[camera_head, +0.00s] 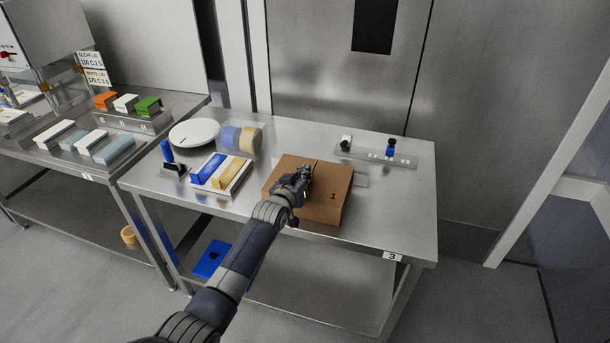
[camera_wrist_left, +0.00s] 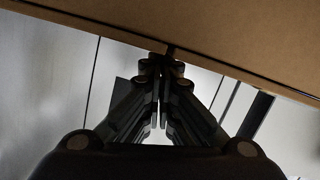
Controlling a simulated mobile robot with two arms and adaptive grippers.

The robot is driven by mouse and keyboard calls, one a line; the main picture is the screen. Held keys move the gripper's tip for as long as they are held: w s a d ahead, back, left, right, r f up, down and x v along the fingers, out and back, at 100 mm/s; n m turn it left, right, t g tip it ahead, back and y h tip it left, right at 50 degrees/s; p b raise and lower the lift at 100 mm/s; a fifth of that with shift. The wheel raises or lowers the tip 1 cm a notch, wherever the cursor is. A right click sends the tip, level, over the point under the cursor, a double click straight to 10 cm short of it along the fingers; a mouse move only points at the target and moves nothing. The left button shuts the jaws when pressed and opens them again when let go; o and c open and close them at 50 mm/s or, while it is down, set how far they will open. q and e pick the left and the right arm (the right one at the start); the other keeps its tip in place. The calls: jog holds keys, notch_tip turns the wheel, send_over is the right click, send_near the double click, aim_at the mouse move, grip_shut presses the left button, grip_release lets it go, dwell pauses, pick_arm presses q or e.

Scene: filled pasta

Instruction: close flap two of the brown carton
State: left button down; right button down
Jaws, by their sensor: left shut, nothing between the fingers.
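The brown carton (camera_head: 322,211) sits on the steel table, with a flap marked "1" lying about flat on its right side. My left gripper (camera_head: 303,172) is over the carton's top, and my arm hides part of its left half. In the left wrist view the left gripper (camera_wrist_left: 160,66) is shut and empty, its fingertips close to the edge of a brown cardboard panel (camera_wrist_left: 220,35). I cannot tell whether they touch it. A number two is not readable on any flap. My right gripper is not in view.
The table's right side is clear.

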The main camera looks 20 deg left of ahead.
pick_arm(q)
notch_tip(320, 180, up, 4)
jog(key=p, duration=0.3)
jog(key=shift+w+f, duration=0.15)
jog(key=shift+s+r, duration=0.25)
jog(key=d+b+v, duration=0.1)
jog(key=v, duration=0.8)
jog(key=shift+s+a, duration=0.3)
jog(key=shift+s, duration=0.1)
